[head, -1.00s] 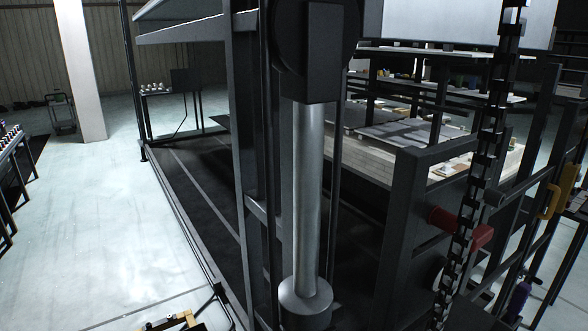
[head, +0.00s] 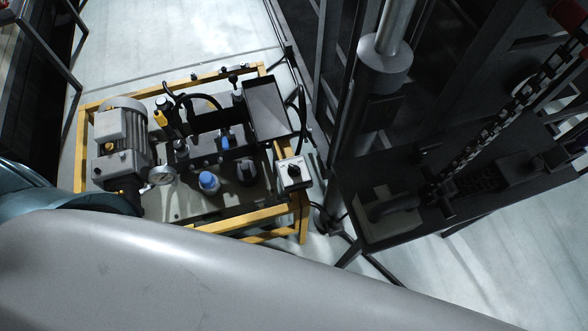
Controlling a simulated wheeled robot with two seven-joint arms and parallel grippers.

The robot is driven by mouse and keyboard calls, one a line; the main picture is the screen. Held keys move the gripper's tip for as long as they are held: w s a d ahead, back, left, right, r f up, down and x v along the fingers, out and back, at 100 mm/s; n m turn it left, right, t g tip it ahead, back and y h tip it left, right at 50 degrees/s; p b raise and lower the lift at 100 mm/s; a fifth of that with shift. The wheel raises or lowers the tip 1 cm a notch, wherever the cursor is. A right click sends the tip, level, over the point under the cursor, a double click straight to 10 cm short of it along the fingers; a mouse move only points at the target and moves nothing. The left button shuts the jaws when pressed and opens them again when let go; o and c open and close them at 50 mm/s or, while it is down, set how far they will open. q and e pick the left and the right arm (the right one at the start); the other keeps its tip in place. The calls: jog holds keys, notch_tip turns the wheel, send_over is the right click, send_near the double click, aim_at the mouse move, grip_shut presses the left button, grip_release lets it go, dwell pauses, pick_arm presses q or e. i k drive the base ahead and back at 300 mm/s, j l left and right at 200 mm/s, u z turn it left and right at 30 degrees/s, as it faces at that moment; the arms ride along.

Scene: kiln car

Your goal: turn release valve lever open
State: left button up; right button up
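A hydraulic unit in a yellow frame (head: 89,150) stands on the floor at the left in the head view. Its top carries a grey motor (head: 122,140), a round gauge (head: 162,175), a blue cap (head: 209,182) and several black fittings. A short yellow-handled part (head: 160,117) sticks up near the motor. A small white box (head: 293,172) with a black knob sits at the frame's right corner. I cannot tell which of these parts is the release valve lever. My own arm crosses the bottom of the view and hides the unit's near left corner. Neither gripper shows.
A steel cylinder (head: 386,62) and dark uprights stand right of the unit. A hanging chain (head: 510,105) runs down to a dark shelf (head: 400,170) at the right. Hoses lie on the floor near the cylinder's foot. Pale floor (head: 180,45) is clear beyond the unit.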

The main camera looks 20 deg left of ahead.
aim_at(224, 141)
jog(key=u, duration=1.25)
